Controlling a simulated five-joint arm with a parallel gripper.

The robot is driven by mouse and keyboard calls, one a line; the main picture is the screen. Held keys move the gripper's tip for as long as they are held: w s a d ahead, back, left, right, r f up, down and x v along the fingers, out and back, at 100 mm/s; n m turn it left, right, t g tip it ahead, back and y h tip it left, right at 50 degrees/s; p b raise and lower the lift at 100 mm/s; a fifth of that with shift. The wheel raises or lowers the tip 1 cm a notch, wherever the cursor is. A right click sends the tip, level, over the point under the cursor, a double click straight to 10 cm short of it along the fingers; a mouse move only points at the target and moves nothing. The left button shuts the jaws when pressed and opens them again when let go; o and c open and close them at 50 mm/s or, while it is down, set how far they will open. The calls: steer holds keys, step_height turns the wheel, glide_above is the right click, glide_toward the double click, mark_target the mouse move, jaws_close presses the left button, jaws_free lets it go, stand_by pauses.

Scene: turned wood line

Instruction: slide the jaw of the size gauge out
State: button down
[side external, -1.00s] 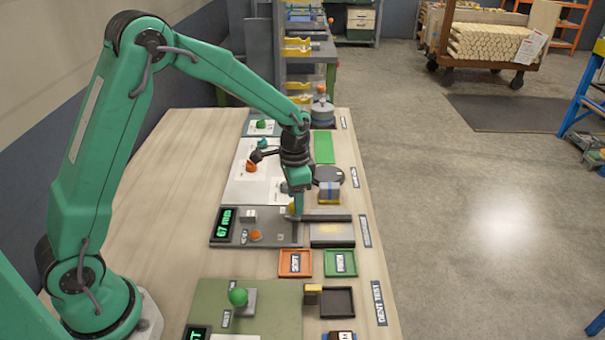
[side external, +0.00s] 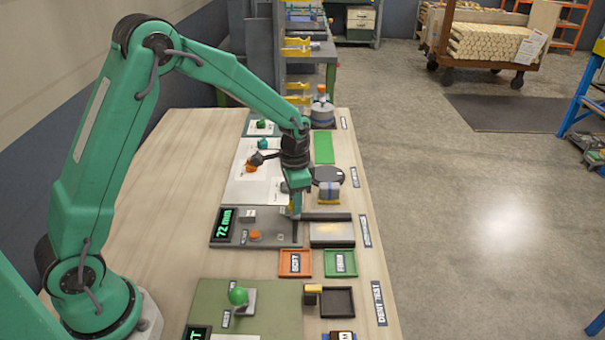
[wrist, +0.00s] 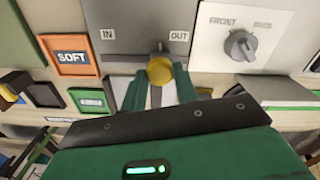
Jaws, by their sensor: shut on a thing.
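The size gauge (side external: 275,225) is a grey plate on the bench with a lit green display (side external: 224,224) that reads about 72 mm. In the wrist view, the gauge plate (wrist: 125,20) carries an IN label on the left and an OUT label on the right above a straight slot. The jaw's round yellow knob (wrist: 160,69) sits at the slot, between the two labels. My gripper (side external: 295,213) reaches down at the gauge; in the wrist view its green fingers (wrist: 160,82) are shut on the knob. The jaw itself is mostly hidden in both views.
A white panel with a grey dial (wrist: 240,45) lies beside the gauge. Bare bench lies left.

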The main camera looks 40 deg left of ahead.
steer(key=shift+w+a, duration=1.05)
steer(key=shift+w, duration=0.05)
steer(key=c, duration=1.1)
jaws_free()
steer(key=shift+o, duration=0.2)
steer(key=shift+r, duration=0.15)
step_height(320, 180, up, 8)
steer(key=shift+f, duration=0.2)
